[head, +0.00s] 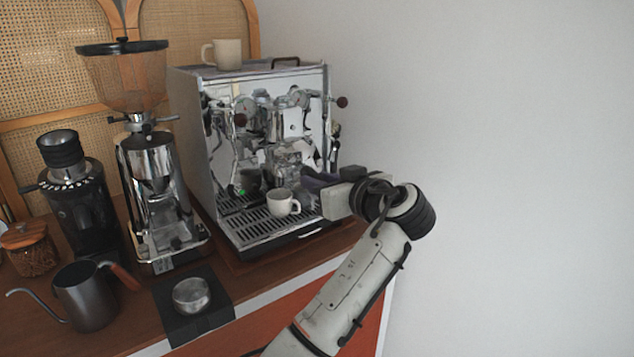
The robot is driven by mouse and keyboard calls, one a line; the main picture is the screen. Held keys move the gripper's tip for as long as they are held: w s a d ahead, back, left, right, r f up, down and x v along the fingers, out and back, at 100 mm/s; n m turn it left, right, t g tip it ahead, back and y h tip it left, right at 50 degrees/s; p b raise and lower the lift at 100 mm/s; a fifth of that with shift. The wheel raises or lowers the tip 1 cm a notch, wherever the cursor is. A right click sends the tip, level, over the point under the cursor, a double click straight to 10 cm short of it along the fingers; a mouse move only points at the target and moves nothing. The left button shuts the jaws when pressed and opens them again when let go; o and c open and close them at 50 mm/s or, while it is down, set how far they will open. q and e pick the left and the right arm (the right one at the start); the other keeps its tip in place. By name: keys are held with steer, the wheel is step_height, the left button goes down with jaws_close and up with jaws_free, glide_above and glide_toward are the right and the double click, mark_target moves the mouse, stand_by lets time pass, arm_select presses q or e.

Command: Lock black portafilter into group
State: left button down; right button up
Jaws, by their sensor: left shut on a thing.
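The espresso machine (190,130) is a chrome and steel box on the cart, with its group (288,150) at the front middle. My left gripper (318,188) is at the machine's front right, just below and right of the group. It is shut on the dark handle of the black portafilter (312,180). The portafilter's head points toward the group, but the gripper and chrome parts partly hide it. I cannot tell whether it is seated in the group. My right gripper is not in view.
A white cup (282,204) stands on the drip tray (262,228), close below the gripper. Another cup (228,54) sits on top of the machine. Left are a tall grinder (150,180), a black grinder (78,205), a kettle (85,297) and a tamper (191,295) on a black mat (215,318).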

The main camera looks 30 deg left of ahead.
arm_select(q)
steer(key=shift+w+d+n+g, duration=0.3)
steer(key=shift+y, duration=0.3)
steer(key=shift+w+d+n+g+y, duration=0.3)
steer(key=shift+w+n+g, duration=0.4)
steer(key=shift+g, duration=0.2)
